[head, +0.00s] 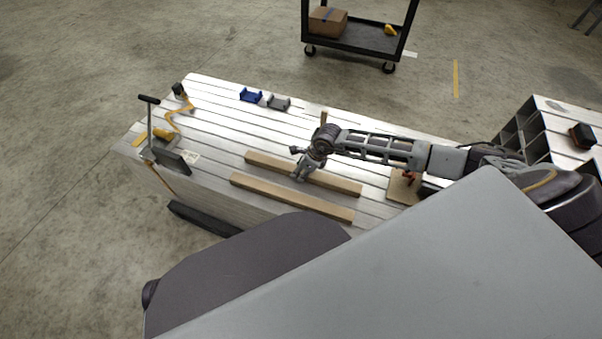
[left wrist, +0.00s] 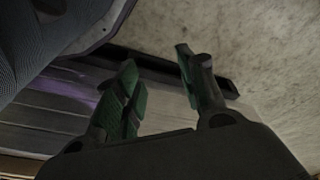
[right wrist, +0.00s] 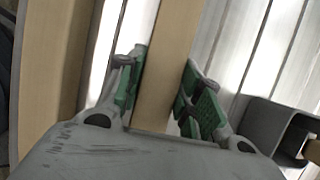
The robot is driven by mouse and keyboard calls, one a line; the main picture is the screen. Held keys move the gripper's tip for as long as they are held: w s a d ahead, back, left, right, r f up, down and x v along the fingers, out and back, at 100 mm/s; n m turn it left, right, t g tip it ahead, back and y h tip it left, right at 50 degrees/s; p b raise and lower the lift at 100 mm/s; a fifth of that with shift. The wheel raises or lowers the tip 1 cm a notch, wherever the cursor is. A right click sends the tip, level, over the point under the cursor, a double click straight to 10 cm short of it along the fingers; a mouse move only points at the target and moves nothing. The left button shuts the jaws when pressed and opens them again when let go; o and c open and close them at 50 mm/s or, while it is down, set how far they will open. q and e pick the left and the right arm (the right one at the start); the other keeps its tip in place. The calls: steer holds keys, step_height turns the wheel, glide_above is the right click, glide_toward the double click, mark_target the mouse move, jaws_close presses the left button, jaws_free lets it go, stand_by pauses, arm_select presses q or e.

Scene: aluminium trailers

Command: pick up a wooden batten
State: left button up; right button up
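Two long wooden battens lie nearly parallel on the slatted aluminium trailer bed (head: 215,130). The far batten (head: 335,183) passes under my right gripper (head: 301,174); the near batten (head: 290,196) lies closer to me. In the right wrist view the far batten (right wrist: 168,60) runs between the green-padded fingers of my right gripper (right wrist: 163,98). The left finger is close against it, and a narrow gap shows at the right finger; whether either touches is unclear. My left gripper (left wrist: 160,85) is open and empty in the left wrist view, and is hidden in the head view.
A blue block (head: 251,96) and a grey bracket (head: 279,102) sit at the bed's back edge. A long-handled tool (head: 150,130) and yellow items stand at the left end. A dark cart (head: 352,38) with a cardboard box (head: 327,20) stands behind. The bed's left middle is clear.

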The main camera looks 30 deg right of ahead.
jaws_close()
arm_select(q)
steer(key=shift+w+r, duration=0.1)
steer(key=shift+w, duration=0.15)
steer(key=shift+s, duration=0.2)
arm_select(e)
steer(key=shift+r, duration=0.2)
steer(key=shift+r, duration=0.2)
step_height(320, 180, up, 8)
steer(key=shift+f+p, duration=0.15)
steer(key=shift+p, duration=0.8)
steer(key=shift+r, duration=0.8)
arm_select(q)
steer(key=f, duration=0.2)
steer(key=s+f, duration=0.1)
steer(key=shift+a+g, duration=0.3)
steer(key=shift+w+r, duration=0.1)
